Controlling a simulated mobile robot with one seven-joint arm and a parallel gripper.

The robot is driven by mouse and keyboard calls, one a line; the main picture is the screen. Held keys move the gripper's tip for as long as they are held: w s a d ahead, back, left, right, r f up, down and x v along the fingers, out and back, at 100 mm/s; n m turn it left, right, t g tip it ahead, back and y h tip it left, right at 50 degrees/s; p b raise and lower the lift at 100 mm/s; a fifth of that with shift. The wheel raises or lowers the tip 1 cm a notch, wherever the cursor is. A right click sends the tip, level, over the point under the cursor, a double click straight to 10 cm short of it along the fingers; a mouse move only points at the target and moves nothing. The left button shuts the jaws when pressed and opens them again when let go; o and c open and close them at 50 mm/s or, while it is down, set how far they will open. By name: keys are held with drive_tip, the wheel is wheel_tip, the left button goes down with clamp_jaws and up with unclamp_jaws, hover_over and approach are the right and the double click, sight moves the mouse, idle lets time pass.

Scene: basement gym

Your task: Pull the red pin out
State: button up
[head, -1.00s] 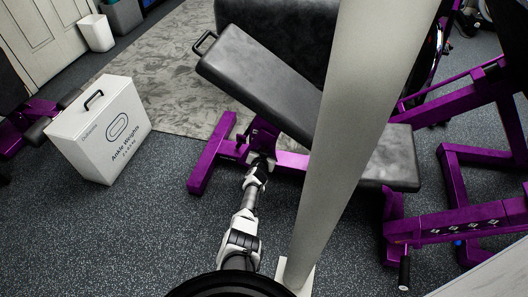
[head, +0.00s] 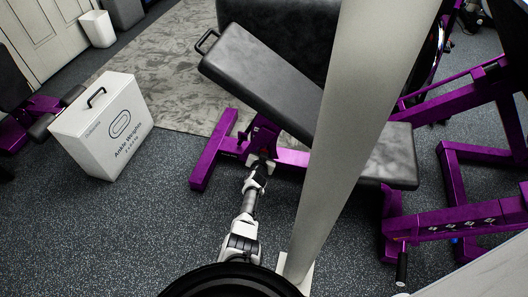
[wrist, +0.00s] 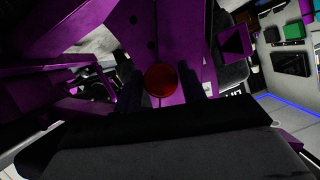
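The red pin (wrist: 161,80) shows in the wrist view as a round red knob in front of a purple metal frame (wrist: 165,35). My gripper (wrist: 162,87) has its two dark fingers spread, one on each side of the red knob. The fingers look open, and the dark picture does not show clear contact with the knob. In the head view my gripper (head: 262,163) reaches low under the bench, at its purple frame (head: 212,150). The pin cannot be made out in the head view.
The black padded bench (head: 262,75) slopes above my gripper. A grey post (head: 355,120) stands close on the right and hides part of the bench. A white Ankle Weights box (head: 100,125) stands at the left. Purple gym equipment (head: 465,220) fills the right. Floor left of my arm is clear.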

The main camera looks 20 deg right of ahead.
drive_tip(key=shift+o, duration=1.2)
drive_tip(key=shift+r, duration=0.1)
drive_tip(key=p+v, duration=1.3)
drive_tip(key=p, duration=0.1)
drive_tip(key=shift+s+a, duration=0.15)
drive_tip(key=shift+s, duration=0.2)
drive_tip(key=shift+r, duration=0.1)
